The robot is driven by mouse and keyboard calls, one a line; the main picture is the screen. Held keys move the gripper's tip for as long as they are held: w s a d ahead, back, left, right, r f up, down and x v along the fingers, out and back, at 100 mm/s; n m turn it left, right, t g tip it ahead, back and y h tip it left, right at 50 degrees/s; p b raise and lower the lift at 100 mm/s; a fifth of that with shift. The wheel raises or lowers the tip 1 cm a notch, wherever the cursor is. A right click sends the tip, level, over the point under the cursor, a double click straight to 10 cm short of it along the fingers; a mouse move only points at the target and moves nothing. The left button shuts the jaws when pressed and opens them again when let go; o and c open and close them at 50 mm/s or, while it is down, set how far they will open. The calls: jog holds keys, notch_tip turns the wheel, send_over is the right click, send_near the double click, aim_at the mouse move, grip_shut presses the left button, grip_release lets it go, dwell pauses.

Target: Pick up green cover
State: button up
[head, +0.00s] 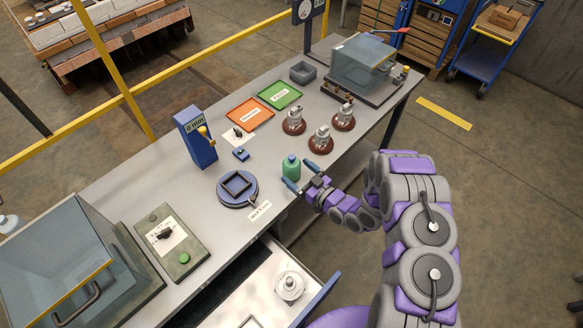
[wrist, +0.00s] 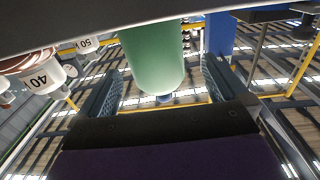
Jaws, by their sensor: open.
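The green cover (head: 291,167) stands upright on the grey workbench near its front edge, with a darker knob-like top. My gripper (head: 300,179) is open at the cover, with its fingers on either side of it in the head view. In the wrist view the green cover (wrist: 153,58) hangs into the space between my two open fingers (wrist: 160,88).
Insulator stacks on brown bases (head: 320,140) stand to the right of the cover. A round blue fixture (head: 238,188) is on its left. Orange (head: 249,115) and green trays (head: 280,95) lie behind. An open drawer (head: 262,290) juts out in front, holding a white piece (head: 289,286).

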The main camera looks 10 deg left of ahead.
aim_at(289, 164)
jog(key=shift+b+x, duration=0.5)
jog(key=shift+x, duration=2.2)
jog(key=shift+w+d, duration=0.1)
jog(key=shift+w, duration=0.05)
jog(key=c, duration=1.1)
